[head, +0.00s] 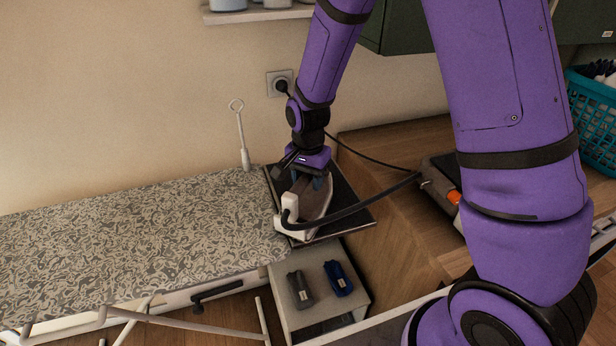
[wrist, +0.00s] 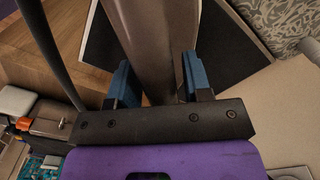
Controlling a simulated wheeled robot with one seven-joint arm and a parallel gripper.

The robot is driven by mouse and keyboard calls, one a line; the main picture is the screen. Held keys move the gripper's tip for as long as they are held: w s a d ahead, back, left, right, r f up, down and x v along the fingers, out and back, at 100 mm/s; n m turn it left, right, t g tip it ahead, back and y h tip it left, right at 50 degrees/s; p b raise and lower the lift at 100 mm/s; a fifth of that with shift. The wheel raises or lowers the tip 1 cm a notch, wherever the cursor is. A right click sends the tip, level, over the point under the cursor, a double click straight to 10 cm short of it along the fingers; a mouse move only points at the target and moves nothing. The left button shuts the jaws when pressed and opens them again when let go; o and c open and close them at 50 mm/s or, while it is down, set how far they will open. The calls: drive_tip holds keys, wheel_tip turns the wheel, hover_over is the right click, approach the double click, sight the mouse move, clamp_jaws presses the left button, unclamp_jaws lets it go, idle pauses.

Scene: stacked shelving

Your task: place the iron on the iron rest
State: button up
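The iron (head: 315,199), with a grey body and white heel, is on the iron rest (head: 350,200), a dark, flat plate beside the ironing board's right end. It appears to lie flat, its heel toward the front. My gripper (head: 307,183) is low over the iron, fingers pointing down. In the wrist view the blue fingertips of my gripper (wrist: 158,80) stand apart on either side of the grey iron (wrist: 155,35). A narrow gap shows near the fingers, so they look open; contact farther down is hidden. The dark rest (wrist: 225,45) shows on both sides.
The patterned ironing board (head: 140,235) fills the left. A black cord (head: 365,207) loops right from the iron. A small cabinet (head: 305,318) in front holds a grey (head: 300,289) and a blue item (head: 338,278). A wooden surface (head: 395,240) lies right, with a teal basket (head: 595,120) beyond.

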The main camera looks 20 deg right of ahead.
drive_tip(key=shift+o, duration=0.5)
drive_tip(key=shift+r, duration=0.1)
wheel_tip(320, 180, up, 12)
drive_tip(key=s+d+r+n+t, duration=0.1)
drive_tip(key=s+d+r+n, duration=0.15)
drive_tip(key=s+r, duration=0.35)
drive_tip(key=s+d+r+n+t, duration=0.2)
drive_tip(key=s+d+r, duration=0.2)
drive_tip(key=r, duration=0.3)
drive_tip(key=s+d+r+n+t, duration=0.1)
drive_tip(key=s+d+r+n, duration=0.1)
drive_tip(key=s, duration=0.5)
drive_tip(key=s+d+r+n+t, duration=0.1)
drive_tip(key=s+d+r+n, duration=0.1)
drive_tip(key=s, duration=0.5)
drive_tip(key=shift+s+d+r, duration=0.15)
drive_tip(key=shift+r, duration=0.25)
drive_tip(key=shift+n, duration=0.25)
